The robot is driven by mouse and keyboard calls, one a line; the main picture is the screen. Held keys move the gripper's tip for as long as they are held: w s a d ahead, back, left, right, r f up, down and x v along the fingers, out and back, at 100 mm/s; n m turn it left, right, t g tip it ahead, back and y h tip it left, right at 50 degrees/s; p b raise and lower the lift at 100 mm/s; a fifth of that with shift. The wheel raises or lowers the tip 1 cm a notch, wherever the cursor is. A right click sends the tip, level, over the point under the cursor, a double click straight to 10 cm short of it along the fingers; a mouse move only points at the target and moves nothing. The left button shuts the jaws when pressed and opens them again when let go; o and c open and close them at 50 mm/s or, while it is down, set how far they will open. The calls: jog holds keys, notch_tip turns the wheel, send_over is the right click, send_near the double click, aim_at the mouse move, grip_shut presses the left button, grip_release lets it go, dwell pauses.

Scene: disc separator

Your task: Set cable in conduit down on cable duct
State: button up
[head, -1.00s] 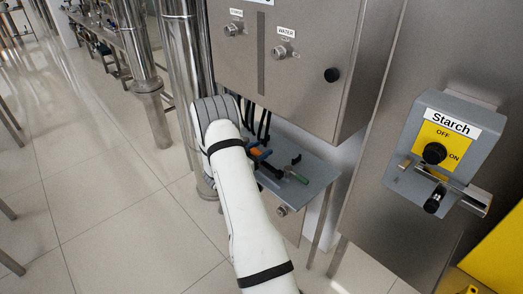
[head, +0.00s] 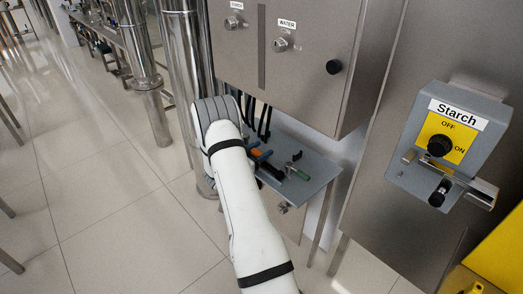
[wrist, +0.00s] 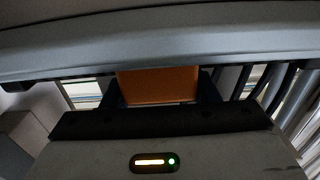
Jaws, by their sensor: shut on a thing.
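In the wrist view, an orange piece (wrist: 157,85), which appears to be the cable in conduit, sits between the two dark fingers of my gripper (wrist: 160,92). My gripper is shut on it. A grey horizontal surface (wrist: 150,52) crosses the wrist view just above the orange piece; I cannot tell whether they touch. In the head view my white arm hides most of the gripper, and only small blue and orange parts show beside it near the grey shelf (head: 318,167). I cannot pick out the cable duct with certainty.
A steel control cabinet (head: 300,75) overhangs the shelf, and a Starch switch panel (head: 450,140) stands at right. Steel pipes (head: 185,70) rise at left, beside open tiled floor.

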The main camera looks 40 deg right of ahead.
jog(key=shift+f+b, duration=0.35)
jog(key=shift+b, duration=0.1)
dwell(0.5)
jog(key=o, duration=1.5)
jog(key=shift+o, duration=0.2)
jog(key=shift+a, duration=0.1)
jog(key=a, duration=0.5)
jog(key=a+b, duration=0.1)
jog(key=a, duration=0.1)
jog(key=shift+s+a, duration=0.3)
